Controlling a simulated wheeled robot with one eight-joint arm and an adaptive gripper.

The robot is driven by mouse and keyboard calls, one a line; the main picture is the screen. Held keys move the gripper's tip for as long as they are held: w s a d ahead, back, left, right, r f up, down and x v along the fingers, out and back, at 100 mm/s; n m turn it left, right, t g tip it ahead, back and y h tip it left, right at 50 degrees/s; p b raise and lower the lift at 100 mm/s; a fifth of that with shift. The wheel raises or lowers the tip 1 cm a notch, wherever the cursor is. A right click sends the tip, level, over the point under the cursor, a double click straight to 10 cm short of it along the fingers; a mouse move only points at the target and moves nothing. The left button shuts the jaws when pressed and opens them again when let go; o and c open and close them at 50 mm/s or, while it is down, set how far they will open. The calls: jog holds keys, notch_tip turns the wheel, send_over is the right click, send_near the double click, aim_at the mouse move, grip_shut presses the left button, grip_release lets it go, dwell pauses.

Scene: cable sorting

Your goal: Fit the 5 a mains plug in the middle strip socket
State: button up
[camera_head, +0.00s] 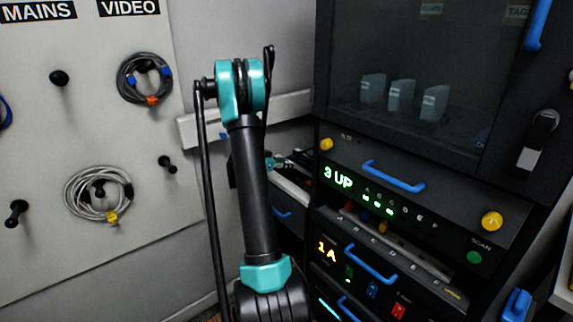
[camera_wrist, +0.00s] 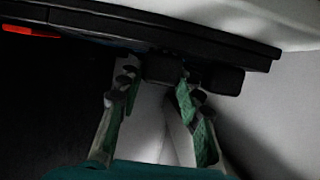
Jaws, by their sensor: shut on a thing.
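In the wrist view my gripper (camera_wrist: 157,80) has its two green-padded fingers on either side of a dark block (camera_wrist: 163,69), which I take to be the 5 A mains plug. The fingers are shut on it. The block lies right against the underside of a long dark strip (camera_wrist: 110,25); whether it is seated in a socket cannot be told. A second dark block (camera_wrist: 222,79) sits to its right along the strip. In the head view my arm hides most of the gripper area, and neither plug nor socket can be made out.
A pegboard (camera_head: 120,200) at left holds coiled cables (camera_head: 98,192). A red patch (camera_wrist: 30,31) shows on the strip's left part.

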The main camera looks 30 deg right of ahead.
jog(key=o, duration=1.7)
jog(key=shift+o, duration=0.2)
jog(key=shift+r, duration=0.1)
jog(key=shift+r, duration=3.4)
